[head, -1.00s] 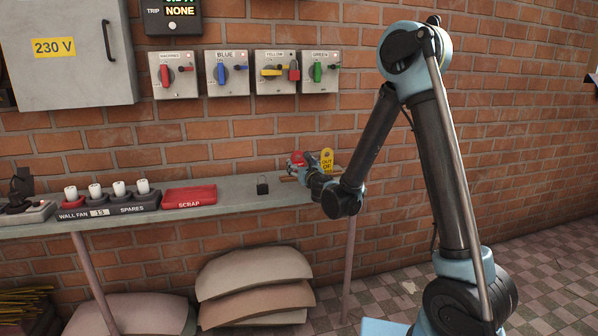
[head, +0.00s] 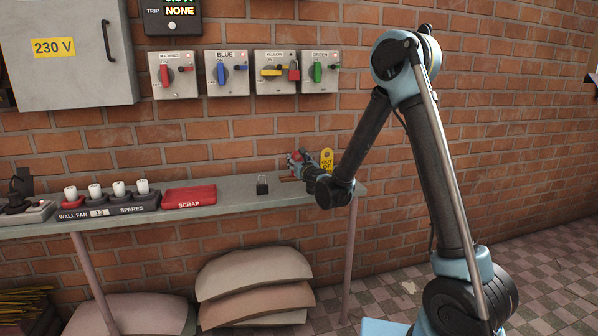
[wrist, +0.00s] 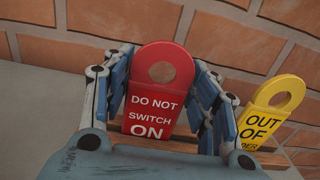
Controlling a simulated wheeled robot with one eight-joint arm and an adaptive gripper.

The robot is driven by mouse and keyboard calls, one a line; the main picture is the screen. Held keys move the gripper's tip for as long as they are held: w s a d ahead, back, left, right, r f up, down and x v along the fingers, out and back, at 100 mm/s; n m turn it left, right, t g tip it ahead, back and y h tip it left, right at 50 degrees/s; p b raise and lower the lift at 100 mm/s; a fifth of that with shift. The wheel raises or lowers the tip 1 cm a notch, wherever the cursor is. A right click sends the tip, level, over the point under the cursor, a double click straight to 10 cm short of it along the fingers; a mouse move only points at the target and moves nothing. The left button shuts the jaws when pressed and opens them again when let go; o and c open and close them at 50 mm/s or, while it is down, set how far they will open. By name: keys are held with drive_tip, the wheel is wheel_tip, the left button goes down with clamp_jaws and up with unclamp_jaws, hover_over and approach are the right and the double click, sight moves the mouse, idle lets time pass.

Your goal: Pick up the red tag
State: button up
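The red tag (wrist: 155,108), with a round hole and the words "DO NOT SWITCH ON", stands between the two fingers of my gripper (wrist: 164,60) in the wrist view. The fingers are spread, one on each side of it. The left finger looks very close to the tag's edge; I cannot tell whether it touches. A gap shows on the right lower down. In the head view my gripper (head: 297,163) is at the shelf's right end, largely covering the tag.
A yellow "OUT OF" tag (wrist: 268,112) stands just right of my gripper, also in the head view (head: 326,160). A dark padlock (head: 262,185), a red scrap tray (head: 189,197) and a spares rack (head: 133,207) are on the shelf (head: 232,201). The brick wall is close behind.

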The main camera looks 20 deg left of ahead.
drive_tip(key=shift+c, duration=1.3)
wheel_tip(320, 180, up, 10)
